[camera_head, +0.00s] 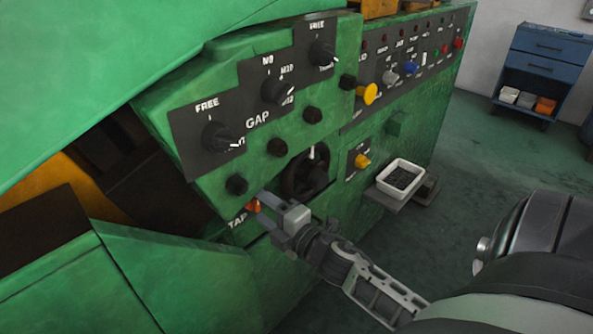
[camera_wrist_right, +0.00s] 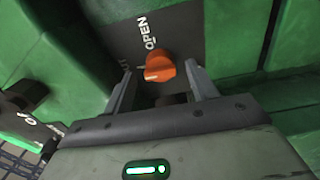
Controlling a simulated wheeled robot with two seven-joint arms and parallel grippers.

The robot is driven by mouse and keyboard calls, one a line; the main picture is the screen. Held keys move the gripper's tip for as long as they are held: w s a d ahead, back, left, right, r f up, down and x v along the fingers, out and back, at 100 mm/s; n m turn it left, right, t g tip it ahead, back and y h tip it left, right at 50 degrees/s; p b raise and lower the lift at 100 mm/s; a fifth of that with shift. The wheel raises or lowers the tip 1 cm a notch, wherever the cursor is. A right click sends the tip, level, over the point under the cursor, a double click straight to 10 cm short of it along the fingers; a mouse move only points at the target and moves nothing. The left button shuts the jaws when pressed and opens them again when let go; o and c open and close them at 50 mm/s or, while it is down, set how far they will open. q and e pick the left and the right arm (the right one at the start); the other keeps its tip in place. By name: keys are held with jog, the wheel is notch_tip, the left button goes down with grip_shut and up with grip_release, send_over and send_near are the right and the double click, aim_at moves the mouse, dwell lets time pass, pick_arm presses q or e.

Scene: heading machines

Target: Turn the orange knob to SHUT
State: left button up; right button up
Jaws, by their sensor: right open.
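The orange knob (camera_head: 253,206) sits low on the green machine's front, beside the white word TAP. In the right wrist view the orange knob (camera_wrist_right: 160,66) shows on a dark plate, with the word OPEN above it. My right gripper (camera_head: 262,202) is at the knob, its fingers partly covering it in the head view. In the wrist view the right gripper (camera_wrist_right: 158,80) is open, with one finger on each side of the knob and gaps between. The word SHUT cannot be read in either view. My left gripper is not in view.
Black knobs (camera_head: 217,136) sit on the panel above, and a dark handwheel (camera_head: 305,172) is just right of the gripper. A yellow knob (camera_head: 362,161) and a white tray (camera_head: 400,178) are farther right. A blue cabinet (camera_head: 545,68) stands at the back.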

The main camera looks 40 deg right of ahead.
jog(key=s+d+b, duration=0.1)
jog(key=s, duration=1.3)
jog(key=shift+b, duration=0.35)
jog(key=s+a+f+m+g+y, duration=0.1)
jog(key=a+f+m+g, duration=0.2)
jog(key=a+f+m, duration=0.2)
jog(key=s+a+f+m+g+y, duration=0.1)
jog(key=a+f+m+g, duration=0.3)
jog(key=a+m, duration=0.7)
notch_tip(320, 180, down, 2)
jog(key=shift+a+f, duration=0.2)
jog(key=shift+a, duration=0.4)
